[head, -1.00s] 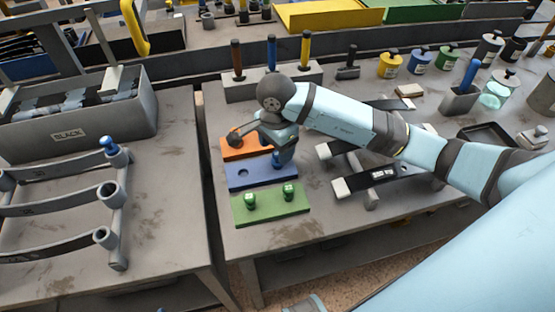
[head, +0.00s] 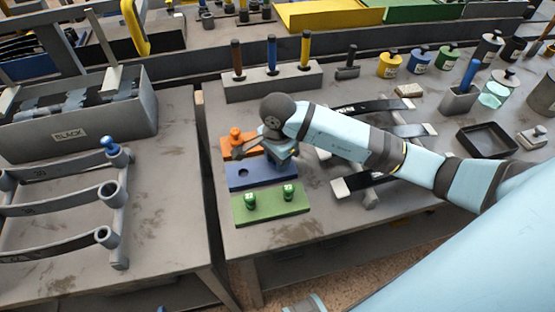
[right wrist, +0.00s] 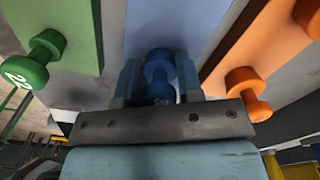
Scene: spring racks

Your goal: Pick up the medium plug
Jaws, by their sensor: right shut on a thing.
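The blue plug (right wrist: 159,68), which I take for the medium one, stands between the two fingers of my right gripper (right wrist: 159,80) in the right wrist view. The gripper is shut on it. In the head view my right gripper (head: 270,172) is over the right end of the blue block (head: 242,181) and hides most of the plug. The blue block has an empty hole at its left. I cannot tell whether the plug is seated or lifted. My left gripper is not in view.
A green block (head: 270,208) with two green plugs lies in front, and an orange block (head: 229,154) with an orange plug (head: 236,136) lies behind. A spring rack (head: 370,190) lies to the right. Another rack with a blue plug (head: 108,143) stands on the left table.

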